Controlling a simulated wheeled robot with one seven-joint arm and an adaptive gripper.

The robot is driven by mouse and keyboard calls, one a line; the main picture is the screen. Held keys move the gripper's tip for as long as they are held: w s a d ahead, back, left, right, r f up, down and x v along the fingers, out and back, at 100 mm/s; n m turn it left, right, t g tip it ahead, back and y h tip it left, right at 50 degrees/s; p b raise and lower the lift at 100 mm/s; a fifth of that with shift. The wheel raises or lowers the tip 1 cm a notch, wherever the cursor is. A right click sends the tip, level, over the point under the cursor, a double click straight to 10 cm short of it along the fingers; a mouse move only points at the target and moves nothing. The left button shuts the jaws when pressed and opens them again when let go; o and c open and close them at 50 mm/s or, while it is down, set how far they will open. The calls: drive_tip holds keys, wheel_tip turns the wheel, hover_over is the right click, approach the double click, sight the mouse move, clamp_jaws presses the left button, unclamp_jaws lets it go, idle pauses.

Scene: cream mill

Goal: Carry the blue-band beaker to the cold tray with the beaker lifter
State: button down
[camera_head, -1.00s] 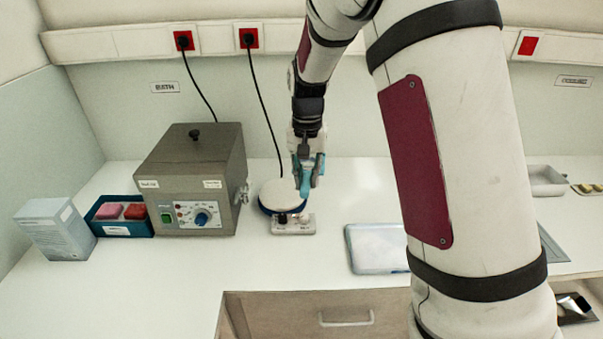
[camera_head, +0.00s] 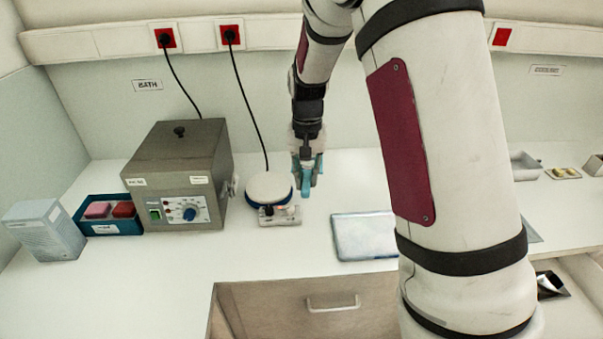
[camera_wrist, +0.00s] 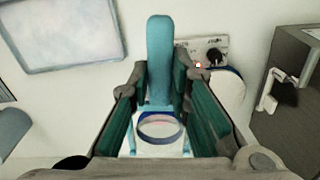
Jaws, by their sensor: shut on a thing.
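My gripper (camera_head: 307,168) is shut on the beaker lifter (camera_head: 304,184), a light blue-teal tool. In the wrist view the lifter's broad handle (camera_wrist: 160,55) stands between my teal-padded fingers. Below it a round rim with a blue band shows, which looks like the blue-band beaker (camera_wrist: 160,127); it appears to sit in the lifter's lower end. In the head view the beaker cannot be made out. A pale blue flat tray with a grey rim, likely the cold tray (camera_head: 365,237), lies on the counter to the right of my gripper; it also shows in the wrist view (camera_wrist: 62,32).
The white-topped hotplate (camera_head: 268,187) stands just left of my gripper. Further left are the grey bath (camera_head: 178,175), a blue box with red and pink items (camera_head: 110,228) and a white carton (camera_head: 45,230). Counter between hotplate and pale tray is clear.

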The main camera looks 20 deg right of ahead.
drive_tip(key=s+d+f+p, duration=0.3)
drive_tip(key=s+d+p, duration=0.2)
drive_tip(key=s+d, duration=1)
drive_tip(key=shift+s+p, duration=0.3)
drive_tip(key=shift+s, duration=0.85)
idle(2.4)
drive_tip(key=shift+f, duration=0.1)
